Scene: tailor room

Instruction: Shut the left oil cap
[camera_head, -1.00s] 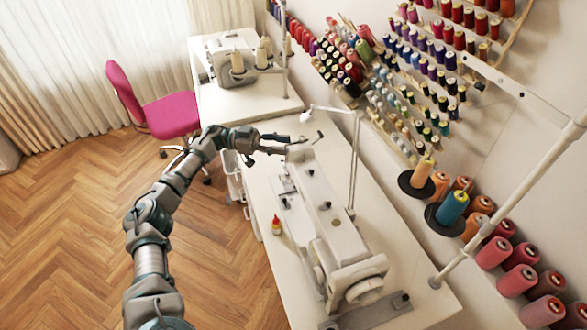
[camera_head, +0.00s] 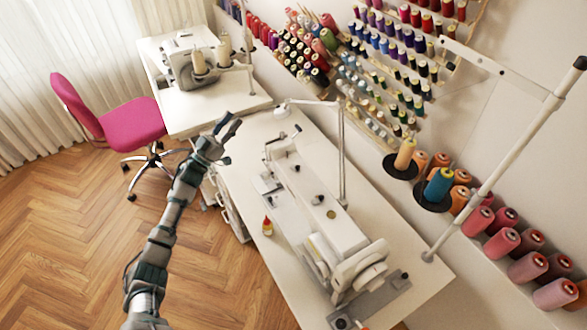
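A white sewing machine (camera_head: 318,222) lies along the table in the middle of the view. On its top are a small dark knob-like part (camera_head: 317,200) and a pale yellowish round spot (camera_head: 331,214). I cannot tell which of these is the left oil cap, or whether it is open. My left gripper (camera_head: 235,118) is above the table's far left edge, left of the machine's far end and apart from it. Its fingers are spread and hold nothing. My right gripper is not in view.
A small red-capped bottle (camera_head: 267,227) stands on the white table (camera_head: 395,237) left of the machine. A lamp arm (camera_head: 341,150) and a thread-stand pole (camera_head: 500,165) rise at the right. A pink chair (camera_head: 132,123) and a second machine (camera_head: 183,72) are further back.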

